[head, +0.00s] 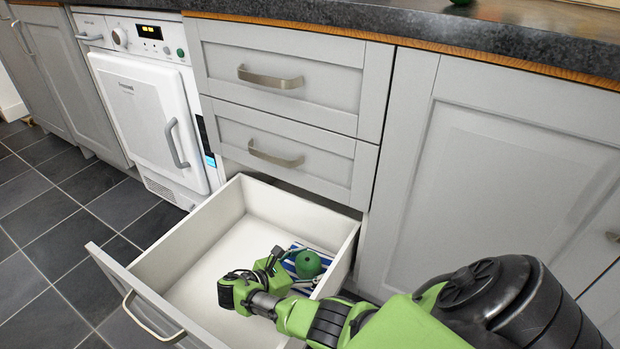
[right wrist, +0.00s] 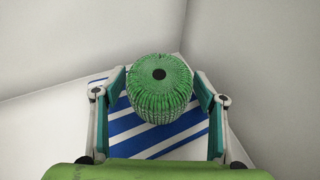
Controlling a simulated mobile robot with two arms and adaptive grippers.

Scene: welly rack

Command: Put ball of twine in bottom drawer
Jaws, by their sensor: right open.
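The bottom drawer (head: 215,250) is pulled out below two shut drawers. The green ball of twine (head: 308,264) is inside it, near the right wall, at a blue-and-white striped item lying there. In the right wrist view the ball of twine (right wrist: 160,88) shows its dark centre hole, over the striped item (right wrist: 150,135) in a drawer corner. My right gripper (head: 275,262) reaches into the drawer beside the ball. Its fingers stand apart on either side of the ball in the right wrist view (right wrist: 160,98), with gaps between. My left gripper is not in view.
The two upper drawers (head: 290,80) are shut. A white dryer (head: 150,110) stands to the left, a cupboard door (head: 500,180) to the right. The drawer's left part is bare. Dark floor tiles (head: 50,230) are clear at left.

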